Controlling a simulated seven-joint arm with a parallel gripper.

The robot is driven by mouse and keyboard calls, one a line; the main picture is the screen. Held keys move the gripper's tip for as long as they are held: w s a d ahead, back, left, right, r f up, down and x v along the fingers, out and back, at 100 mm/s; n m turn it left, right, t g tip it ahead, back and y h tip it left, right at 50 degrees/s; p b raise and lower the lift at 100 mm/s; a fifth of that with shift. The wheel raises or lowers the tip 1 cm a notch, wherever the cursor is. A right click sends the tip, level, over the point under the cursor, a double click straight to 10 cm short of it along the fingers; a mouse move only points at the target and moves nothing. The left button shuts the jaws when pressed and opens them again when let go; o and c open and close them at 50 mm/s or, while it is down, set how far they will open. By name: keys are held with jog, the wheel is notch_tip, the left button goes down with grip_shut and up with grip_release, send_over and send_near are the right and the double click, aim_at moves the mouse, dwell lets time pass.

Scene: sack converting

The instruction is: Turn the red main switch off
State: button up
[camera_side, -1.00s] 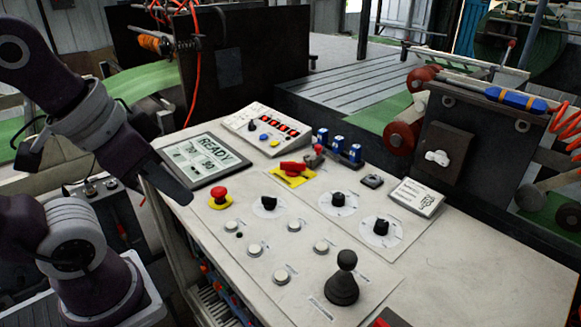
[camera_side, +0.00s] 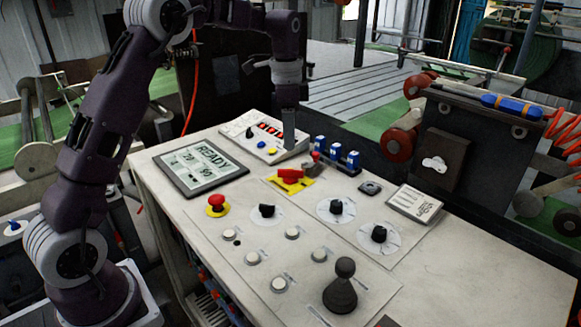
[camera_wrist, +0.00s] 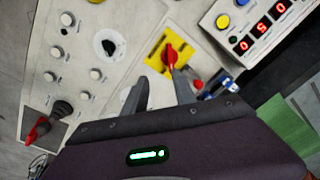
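The red main switch (camera_side: 290,174) is a red rotary handle on a yellow plate (camera_side: 305,183), near the middle of the white console. In the wrist view the red handle (camera_wrist: 171,53) lies roughly along the picture's vertical, tilted slightly, on its yellow plate (camera_wrist: 154,61). My gripper (camera_side: 290,146) points down above the console, just behind the switch in the side view. In the wrist view my gripper (camera_wrist: 159,92) has its two fingers apart with nothing between them. The right fingertip appears close to the handle's lower end; whether it touches cannot be told.
A small red-knobbed lever (camera_side: 316,157) and blue-topped parts (camera_side: 337,147) stand close right of the switch. A keypad box (camera_side: 262,140) is behind, a READY display (camera_side: 201,165) left. A red mushroom button (camera_side: 216,202), black knobs and a black joystick (camera_side: 341,290) stand nearer.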

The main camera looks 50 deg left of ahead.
aim_at(290, 170)
jog(key=shift+m+g, duration=0.3)
jog(key=shift+m, duration=0.2)
jog(key=f, duration=0.1)
jog(key=w+a+f, duration=0.2)
jog(key=f, duration=0.1)
notch_tip(290, 170, down, 7)
jog(key=shift+w+r, duration=0.1)
grip_shut()
